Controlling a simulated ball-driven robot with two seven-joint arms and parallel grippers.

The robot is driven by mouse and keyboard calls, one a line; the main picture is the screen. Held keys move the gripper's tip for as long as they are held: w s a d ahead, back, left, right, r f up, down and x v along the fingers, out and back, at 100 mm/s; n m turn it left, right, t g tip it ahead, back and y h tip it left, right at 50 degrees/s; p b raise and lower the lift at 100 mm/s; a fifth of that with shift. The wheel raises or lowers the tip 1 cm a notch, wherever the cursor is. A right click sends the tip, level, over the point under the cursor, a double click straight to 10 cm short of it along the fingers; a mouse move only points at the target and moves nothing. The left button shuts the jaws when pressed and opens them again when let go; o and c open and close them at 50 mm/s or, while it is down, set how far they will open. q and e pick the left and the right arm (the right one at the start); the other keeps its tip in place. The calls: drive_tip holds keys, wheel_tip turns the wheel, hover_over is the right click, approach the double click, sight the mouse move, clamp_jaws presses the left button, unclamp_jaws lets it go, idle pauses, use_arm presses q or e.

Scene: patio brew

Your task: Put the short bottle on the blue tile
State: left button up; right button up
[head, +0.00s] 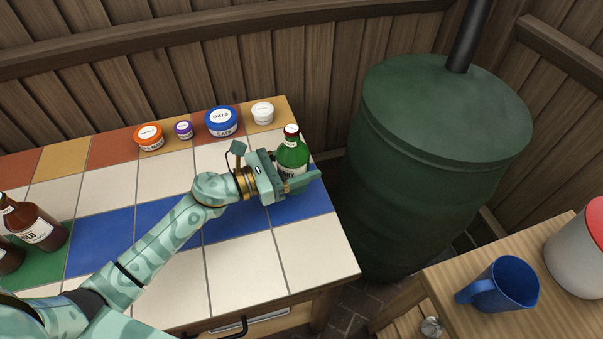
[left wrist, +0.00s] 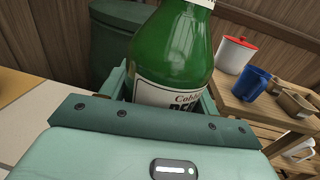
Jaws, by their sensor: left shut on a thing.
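A short green bottle (head: 292,152) with a white label and a red-and-white cap stands upright near the right end of the tiled counter. My left gripper (head: 289,181) is shut around its lower body. The bottle also fills the middle of the left wrist view (left wrist: 172,55), between the fingers of the gripper (left wrist: 165,95). Blue tiles (head: 232,228) run in a row across the counter, and the bottle is over the right end of this row. The gripper hides the bottle's base, so I cannot tell whether it touches the tile. My right gripper is not in view.
Several lidded tubs, among them a blue one (head: 221,122) and an orange one (head: 149,137), line the counter's back. Brown bottles (head: 36,226) stand at the left. A green barrel (head: 430,160) is beyond the right edge. A wooden table holds a blue mug (head: 508,284).

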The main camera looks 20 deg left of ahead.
sight(299, 173)
use_arm(q)
drive_tip(key=f, duration=0.1)
drive_tip(key=f+b, duration=0.1)
drive_tip(key=f, duration=0.1)
drive_tip(key=shift+w+d+f+b, duration=0.15)
drive_tip(key=shift+w+f+b, duration=0.1)
drive_tip(key=shift+f+b, duration=0.15)
drive_tip(key=shift+r, duration=0.15)
drive_tip(key=o, duration=1.4)
drive_tip(key=shift+s+a, duration=0.15)
drive_tip(key=shift+a, duration=0.05)
drive_tip(key=v, duration=1.1)
drive_tip(key=shift+s, duration=0.1)
drive_tip(key=shift+s+a, duration=0.2)
